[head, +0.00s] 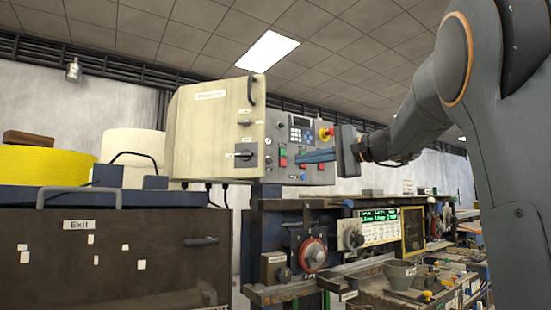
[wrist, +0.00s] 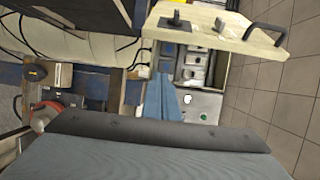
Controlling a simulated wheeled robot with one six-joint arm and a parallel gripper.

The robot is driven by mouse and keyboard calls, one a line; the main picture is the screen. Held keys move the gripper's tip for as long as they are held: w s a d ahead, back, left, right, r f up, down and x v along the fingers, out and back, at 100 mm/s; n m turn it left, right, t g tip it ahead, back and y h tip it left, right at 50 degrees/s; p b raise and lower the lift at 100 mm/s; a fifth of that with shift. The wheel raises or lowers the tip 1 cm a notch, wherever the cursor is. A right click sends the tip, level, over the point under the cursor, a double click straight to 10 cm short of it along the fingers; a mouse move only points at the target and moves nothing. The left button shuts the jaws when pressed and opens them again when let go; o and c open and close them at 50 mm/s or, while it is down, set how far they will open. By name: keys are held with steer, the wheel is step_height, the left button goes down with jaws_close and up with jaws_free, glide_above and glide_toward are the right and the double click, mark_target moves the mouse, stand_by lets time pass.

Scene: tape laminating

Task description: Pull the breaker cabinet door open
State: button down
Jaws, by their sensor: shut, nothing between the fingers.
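The breaker cabinet (head: 180,130) is a pale box on the wall side of the bench in the head view. Its cream door (head: 218,120) has a black handle near the top and a black rotary knob lower down. In the wrist view the door (wrist: 225,27) stands away from the box, and breakers (wrist: 195,62) show inside the opening. My gripper (head: 298,157) is shut and empty, its blue fingers to the right of the door edge, in front of the button panel. In the wrist view the fingers (wrist: 164,80) point toward the opening; contact with the door cannot be told.
A grey control panel (head: 272,130) with buttons and a red stop knob is right of the door. A dark machine (head: 120,270) marked Exit and a yellow roll (head: 45,165) are at left. Bench machinery (head: 315,258) lies below my arm.

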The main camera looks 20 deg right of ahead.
steer(key=w+a+r+p, duration=0.3)
steer(key=w+a+p, duration=0.2)
steer(key=w+a, duration=0.15)
steer(key=s, duration=0.1)
steer(key=s+a+p, duration=0.1)
steer(key=shift+s+a+f, duration=0.1)
steer(key=shift+s+a, duration=0.1)
steer(key=shift+s, duration=0.2)
steer(key=shift+d, duration=0.1)
stand_by(0.3)
